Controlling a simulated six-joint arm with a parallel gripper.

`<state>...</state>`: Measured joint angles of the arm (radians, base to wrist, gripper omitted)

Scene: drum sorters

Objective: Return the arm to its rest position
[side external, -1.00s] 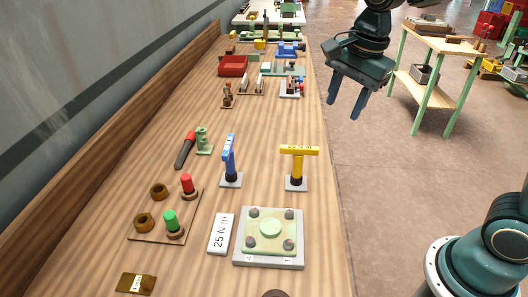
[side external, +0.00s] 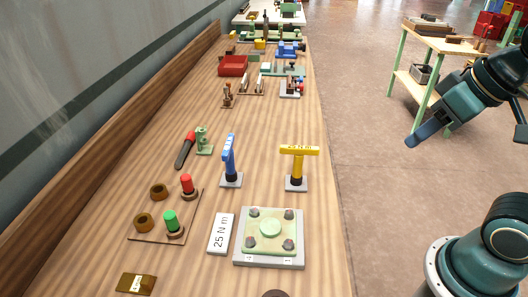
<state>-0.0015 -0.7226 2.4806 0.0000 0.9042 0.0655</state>
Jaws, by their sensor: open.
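My gripper (side external: 430,133) is at the right of the side external view, over the floor and clear of the bench. It is seen nearly edge-on, with one blue-grey finger in front largely covering the other. It holds nothing that I can see. The rest of my arm partly runs out of the picture at the right edge. My base is at the lower right.
The wooden bench (side external: 325,235) carries a blue T-handle tool (side external: 229,155), a yellow one (side external: 298,152), a bolted plate (side external: 270,232), a "25 N m" card (side external: 221,233) and red and green pegs. A side table (side external: 440,45) stands behind my arm. Floor between is clear.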

